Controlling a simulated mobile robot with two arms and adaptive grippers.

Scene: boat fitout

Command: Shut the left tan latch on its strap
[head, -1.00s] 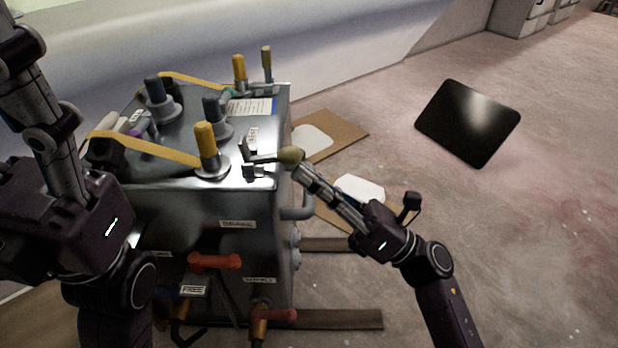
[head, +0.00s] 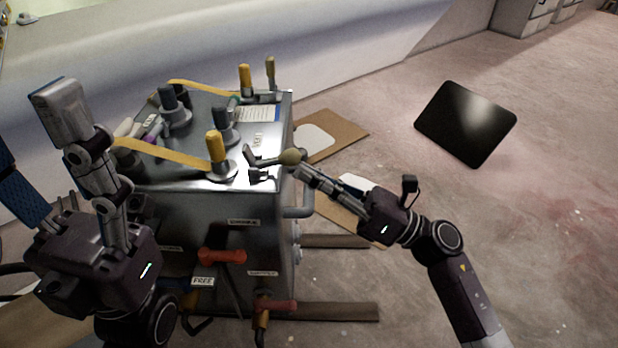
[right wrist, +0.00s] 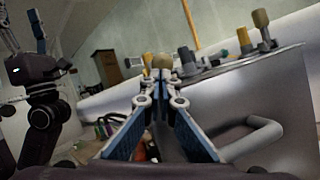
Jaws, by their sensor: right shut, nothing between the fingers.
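A latch with a round tan knob (head: 290,157) is at the front right top edge of the metal box (head: 180,215). Its dark lever lies nearly flat, with the knob out over the edge. A second tan-handled latch (head: 270,68) stands upright at the back right corner. My right gripper (head: 303,170) is shut and empty, its tips at or just beside the near tan knob; touching cannot be told. The knob shows beyond the fingertips in the right wrist view (right wrist: 161,61). My left gripper (head: 36,142) is open and empty, left of the box.
Yellow straps (head: 165,153) cross the box top near yellow-handled fittings (head: 215,147) and grey posts (head: 224,125). Red-handled valves (head: 222,256) and a side pipe (head: 300,205) stick out. A black panel (head: 466,123) lies on the open floor to the right.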

